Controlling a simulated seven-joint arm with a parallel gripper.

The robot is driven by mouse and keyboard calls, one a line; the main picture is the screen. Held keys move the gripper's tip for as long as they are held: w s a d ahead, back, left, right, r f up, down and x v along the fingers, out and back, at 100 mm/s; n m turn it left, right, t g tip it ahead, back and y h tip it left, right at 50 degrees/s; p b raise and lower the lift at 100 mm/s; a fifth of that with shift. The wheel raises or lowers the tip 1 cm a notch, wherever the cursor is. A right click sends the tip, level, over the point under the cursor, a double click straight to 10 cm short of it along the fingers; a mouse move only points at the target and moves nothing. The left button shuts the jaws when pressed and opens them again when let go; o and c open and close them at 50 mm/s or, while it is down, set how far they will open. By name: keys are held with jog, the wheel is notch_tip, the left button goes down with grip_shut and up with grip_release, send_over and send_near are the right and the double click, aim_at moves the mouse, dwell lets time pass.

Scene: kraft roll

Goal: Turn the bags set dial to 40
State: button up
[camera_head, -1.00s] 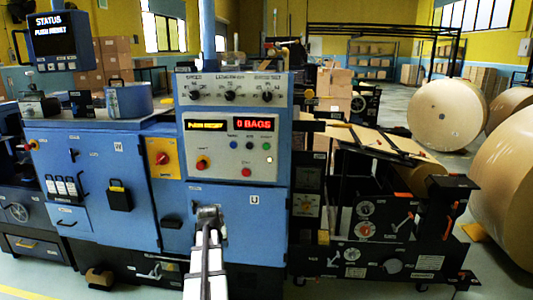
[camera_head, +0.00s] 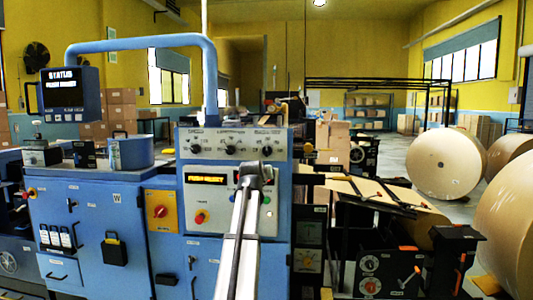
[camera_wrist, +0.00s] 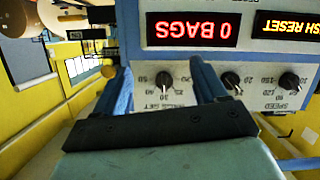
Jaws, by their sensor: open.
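The bags set dial (camera_head: 267,148) is the rightmost black knob in the row on the blue and grey control panel. In the wrist view, which is upside down, the dial (camera_wrist: 164,79) shows between my finger tips, with a printed number scale around it. The exact value it points to is too small to tell. My gripper (camera_wrist: 162,72) is open, with one blue finger on each side of the dial in the picture. I cannot tell whether they touch it. In the head view my gripper (camera_head: 258,174) is in front of the panel, below the dial.
Two other knobs, the middle knob (camera_wrist: 231,80) and the speed knob (camera_wrist: 289,81), sit in the same row. A red display (camera_wrist: 192,29) reads 0 BAGS. A yellow display (camera_head: 207,179) sits beside it. A red button (camera_head: 200,216) is lower on the panel. Paper rolls (camera_head: 446,162) stand far right.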

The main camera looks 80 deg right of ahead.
aim_at(266, 151)
notch_tip(266, 151, up, 6)
jog(key=d+n+h, duration=0.1)
jog(key=d+h, duration=0.2)
jog(key=d, duration=1.3)
jog(key=shift+w+r, duration=0.1)
jog(key=shift+w, duration=0.25)
jog(key=c, duration=1.1)
